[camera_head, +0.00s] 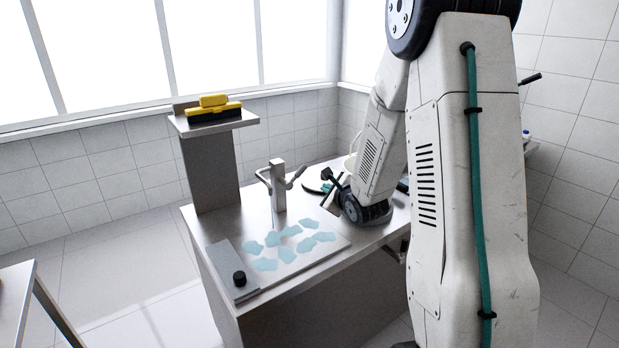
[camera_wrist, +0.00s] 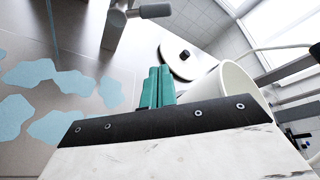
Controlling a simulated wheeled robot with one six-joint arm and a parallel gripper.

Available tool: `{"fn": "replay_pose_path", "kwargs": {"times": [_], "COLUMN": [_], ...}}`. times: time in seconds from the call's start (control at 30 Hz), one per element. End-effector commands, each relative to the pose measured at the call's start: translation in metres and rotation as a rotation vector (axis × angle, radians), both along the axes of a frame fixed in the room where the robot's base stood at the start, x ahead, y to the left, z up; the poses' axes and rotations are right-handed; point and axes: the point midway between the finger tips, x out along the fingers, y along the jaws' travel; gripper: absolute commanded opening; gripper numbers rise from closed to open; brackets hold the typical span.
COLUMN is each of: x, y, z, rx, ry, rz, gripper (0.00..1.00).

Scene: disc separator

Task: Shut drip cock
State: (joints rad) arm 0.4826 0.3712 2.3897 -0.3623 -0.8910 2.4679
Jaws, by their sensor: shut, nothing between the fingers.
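A grey metal post (camera_head: 279,188) stands upright on the steel bench, with a curved arm on its left and a lever handle (camera_head: 297,176) angled up to the right. It looks like the drip cock, but I cannot be sure. In the wrist view the post (camera_wrist: 113,27) and its dark-ended lever (camera_wrist: 152,11) are at the top left, cut off by the edge. My gripper (camera_wrist: 157,74) has its teal fingers together and empty, apart from the post and lever. In the head view my gripper (camera_head: 328,187) is right of the post, partly hidden.
The steel bench (camera_head: 225,222) bears blue wet patches (camera_head: 286,254) and a grey panel with a black knob (camera_head: 240,278). A round lid with a black knob (camera_wrist: 184,55) and a white container (camera_wrist: 241,83) are near my gripper. A yellow-black brush (camera_head: 213,108) sits on a raised shelf.

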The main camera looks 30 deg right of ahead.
Motion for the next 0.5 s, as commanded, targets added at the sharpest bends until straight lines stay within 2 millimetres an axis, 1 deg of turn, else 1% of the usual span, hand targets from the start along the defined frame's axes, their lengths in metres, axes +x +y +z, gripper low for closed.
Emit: {"fn": "replay_pose_path", "kwargs": {"times": [0.03,0.1,0.17,0.27,0.37,0.5], "x": [0.001,0.002,0.004,0.013,0.029,0.057], "y": [-0.004,-0.006,-0.008,-0.009,-0.011,-0.016], "z": [-0.005,-0.008,-0.009,-0.011,-0.015,-0.023], "rx": [0.042,0.086,0.104,0.112,0.111,0.110], "ry": [-0.027,-0.056,-0.072,-0.078,-0.078,-0.077], "rz": [-0.012,-0.021,-0.024,-0.025,-0.025,-0.024], "gripper": [0.00,0.00,0.00,0.00,0.00,0.00]}}
